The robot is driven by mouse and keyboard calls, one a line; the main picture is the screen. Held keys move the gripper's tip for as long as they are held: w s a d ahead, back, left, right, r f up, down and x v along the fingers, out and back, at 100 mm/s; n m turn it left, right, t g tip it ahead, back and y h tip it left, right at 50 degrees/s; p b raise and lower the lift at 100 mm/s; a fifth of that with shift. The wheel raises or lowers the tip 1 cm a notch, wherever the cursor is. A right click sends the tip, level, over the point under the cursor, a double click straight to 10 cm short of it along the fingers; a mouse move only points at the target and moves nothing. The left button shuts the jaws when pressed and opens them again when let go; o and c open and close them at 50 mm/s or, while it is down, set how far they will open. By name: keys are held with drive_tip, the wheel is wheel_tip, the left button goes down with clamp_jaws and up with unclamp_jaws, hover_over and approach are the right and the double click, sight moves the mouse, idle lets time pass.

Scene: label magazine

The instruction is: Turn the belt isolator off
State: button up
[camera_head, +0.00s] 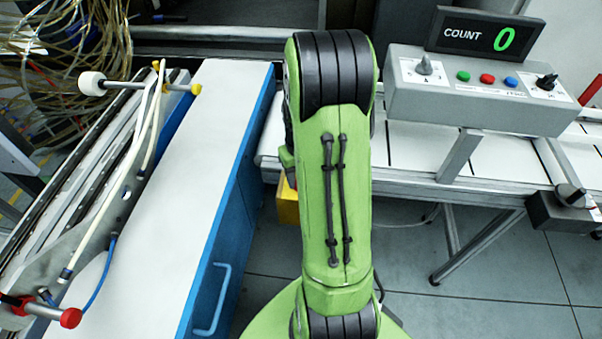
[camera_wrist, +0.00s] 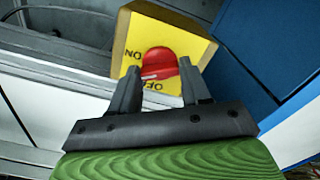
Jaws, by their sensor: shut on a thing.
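The belt isolator is a yellow box (camera_wrist: 190,38) with a red knob (camera_wrist: 160,64) on its face. The letters "ON" and "OFF" show upside down on the yellow face in the wrist view. My gripper (camera_wrist: 158,80) has its two dark fingers on either side of the red knob, shut on it. The knob carries a pale mark on the side towards the lower left. In the head view only part of the yellow box (camera_head: 287,203) shows beside my green arm, and my gripper and the knob are hidden there.
A white-topped blue cabinet (camera_head: 232,190) stands left of the box. A conveyor (camera_head: 420,150) runs to the right, with a grey control box (camera_head: 470,95) and a counter display (camera_head: 485,35) reading 0. My arm blocks the middle of the head view.

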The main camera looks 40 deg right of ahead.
drive_tip(key=n, duration=1.1)
drive_tip(key=shift+n+p, duration=0.3)
drive_tip(key=shift+n, duration=0.1)
idle(0.3)
drive_tip(key=o, duration=1.1)
drive_tip(key=shift+c, duration=0.2)
wheel_tip(320, 180, up, 16)
drive_tip(key=p, duration=0.5)
